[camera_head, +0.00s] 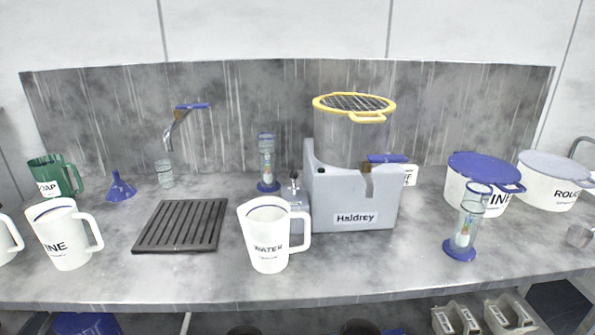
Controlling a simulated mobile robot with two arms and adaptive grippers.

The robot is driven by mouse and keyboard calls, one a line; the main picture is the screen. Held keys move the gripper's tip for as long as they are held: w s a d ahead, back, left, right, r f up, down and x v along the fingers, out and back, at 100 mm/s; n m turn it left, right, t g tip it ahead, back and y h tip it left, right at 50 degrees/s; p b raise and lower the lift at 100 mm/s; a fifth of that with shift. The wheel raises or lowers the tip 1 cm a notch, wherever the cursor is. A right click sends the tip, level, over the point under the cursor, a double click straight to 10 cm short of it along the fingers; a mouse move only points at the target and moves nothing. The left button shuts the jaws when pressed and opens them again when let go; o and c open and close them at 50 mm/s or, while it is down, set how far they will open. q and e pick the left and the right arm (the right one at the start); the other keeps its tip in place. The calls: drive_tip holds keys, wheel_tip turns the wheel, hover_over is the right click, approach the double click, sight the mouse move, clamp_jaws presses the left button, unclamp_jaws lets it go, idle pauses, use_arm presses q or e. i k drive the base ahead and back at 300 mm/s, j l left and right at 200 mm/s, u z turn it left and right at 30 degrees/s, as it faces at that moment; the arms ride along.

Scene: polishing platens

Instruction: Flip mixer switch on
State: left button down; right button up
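The mixer (345,212) is a grey box marked "Haldrey" standing at the middle of the bench. Above it is a round yellow guard (368,117) with a dark grid and a yellow handle. A blue lever (387,158) lies roughly level at the mixer's right side; I cannot tell for sure that it is the switch. A partly hidden white plate (410,175) behind it shows letters that look like "FF". A small black-topped fitting (294,176) stands at the mixer's left. Neither of my grippers is identifiable in the head view.
A white "WATER" jug (268,243) stands front left of the mixer. Blue-based glass cylinders stand behind (267,165) and right (464,232). A slotted dark tray (181,225) lies left. A blue-lidded tub (476,190) stands right. Bench space before the mixer is clear.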

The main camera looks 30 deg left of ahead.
sight(293, 174)
drive_tip(key=k+j+z, duration=0.2)
drive_tip(key=k+j, duration=0.2)
drive_tip(key=k+j+z, duration=0.2)
drive_tip(key=k+j, duration=0.15)
drive_tip(key=k, duration=0.15)
